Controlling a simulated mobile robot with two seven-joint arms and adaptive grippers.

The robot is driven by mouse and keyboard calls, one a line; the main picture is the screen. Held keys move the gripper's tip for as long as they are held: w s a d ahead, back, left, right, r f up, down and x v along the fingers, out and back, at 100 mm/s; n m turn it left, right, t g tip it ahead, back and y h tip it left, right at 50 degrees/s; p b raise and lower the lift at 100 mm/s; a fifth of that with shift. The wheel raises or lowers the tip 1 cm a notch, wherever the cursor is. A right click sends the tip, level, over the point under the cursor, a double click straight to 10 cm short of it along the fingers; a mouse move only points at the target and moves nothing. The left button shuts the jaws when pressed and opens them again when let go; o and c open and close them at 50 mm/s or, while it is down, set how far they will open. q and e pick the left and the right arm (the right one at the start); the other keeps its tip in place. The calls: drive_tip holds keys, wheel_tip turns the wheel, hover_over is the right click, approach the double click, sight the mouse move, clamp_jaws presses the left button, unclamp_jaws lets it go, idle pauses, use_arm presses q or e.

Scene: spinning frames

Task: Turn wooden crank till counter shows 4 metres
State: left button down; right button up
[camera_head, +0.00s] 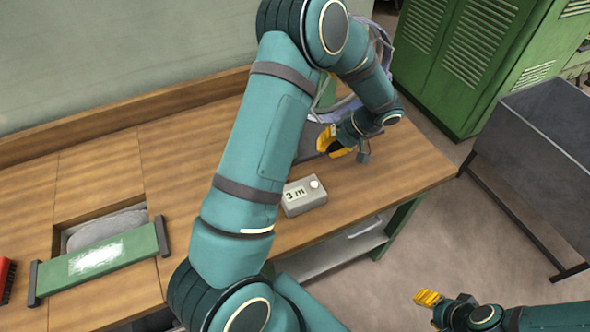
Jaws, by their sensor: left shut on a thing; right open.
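The counter (304,195) is a small grey box on the wooden bench, with a pale round button, and its face reads "3 m". My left gripper (335,143) is behind it, low over the bench, with its yellow fingers shut on what seems to be the crank's handle. The crank itself is hidden by the fingers and my arm. A spinning frame with a pale lavender rim (384,48) shows partly behind my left arm. My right gripper (428,298) is open and empty, out past the bench's front edge at the lower right.
The wooden bench (420,165) has bare space right of my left gripper. A green-framed panel with a white patch (98,256) lies at the left, beside a recess. A red brush (5,278) is at the left edge. A grey bin (545,135) and green cabinet (455,50) stand right.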

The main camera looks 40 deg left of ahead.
use_arm(q)
drive_tip(key=s+a+f+n, duration=0.1)
drive_tip(key=f+n, duration=0.1)
drive_tip(key=s+a+f+n, duration=0.1)
drive_tip(key=f+n, duration=0.1)
drive_tip(key=s+a+f+n+t, duration=0.1)
drive_tip(key=f+n, duration=0.1)
drive_tip(key=f, duration=0.1)
drive_tip(key=shift+a, duration=0.3)
drive_tip(key=s, duration=0.1)
drive_tip(key=s+a, duration=0.1)
drive_tip(key=f+p, duration=0.1)
drive_tip(key=shift+s+a+f, duration=0.1)
drive_tip(key=shift+s+a, duration=0.15)
drive_tip(key=shift+s, duration=0.15)
drive_tip(key=shift+s+a+f, duration=0.2)
drive_tip(key=shift+s, duration=0.35)
